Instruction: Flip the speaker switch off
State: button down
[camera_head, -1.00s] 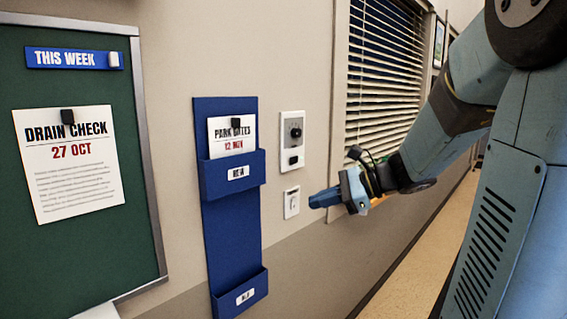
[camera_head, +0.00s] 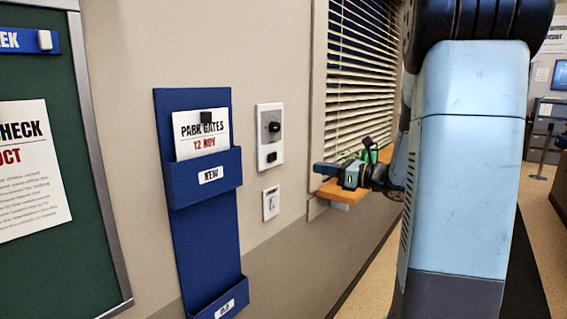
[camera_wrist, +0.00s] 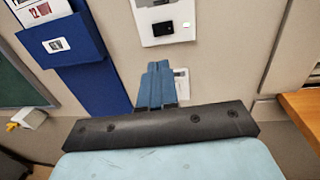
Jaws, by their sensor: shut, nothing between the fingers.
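A small white switch plate (camera_head: 270,203) is on the wall below a larger grey-and-white control panel (camera_head: 269,120) with a round dark knob and a black rocker (camera_head: 271,157). I cannot read which one is the speaker switch. My gripper (camera_head: 316,168) is shut and empty, in front of the wall and to the right of both in the head view. In the wrist view the shut blue fingers (camera_wrist: 157,72) point at the wall. The lower plate (camera_wrist: 181,75) is partly hidden behind them, and the panel's black rocker (camera_wrist: 163,28) with a green light is above.
A blue wall holder (camera_head: 206,225) with a "PARK GATES" sheet (camera_head: 200,145) hangs left of the switches. A green noticeboard (camera_head: 85,235) is farther left. A wooden ledge (camera_head: 340,192) below the blinds lies behind and right of my gripper.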

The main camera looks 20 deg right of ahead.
aim_at(266, 159)
jog(key=x, duration=1.4)
jog(key=shift+a, duration=0.15)
jog(key=shift+w+a, duration=0.1)
jog(key=shift+a, duration=0.2)
jog(key=shift+a+r, duration=0.25)
jog(key=shift+a, duration=0.3)
jog(key=shift+s+d+f, duration=0.1)
jog(key=shift+s+d, duration=0.25)
jog(key=shift+s, duration=0.05)
jog(key=s+a+v, duration=0.1)
jog(key=v, duration=1.2)
jog(key=shift+s+f, duration=0.2)
jog(key=shift+s, duration=0.4)
jog(key=shift+a, duration=0.15)
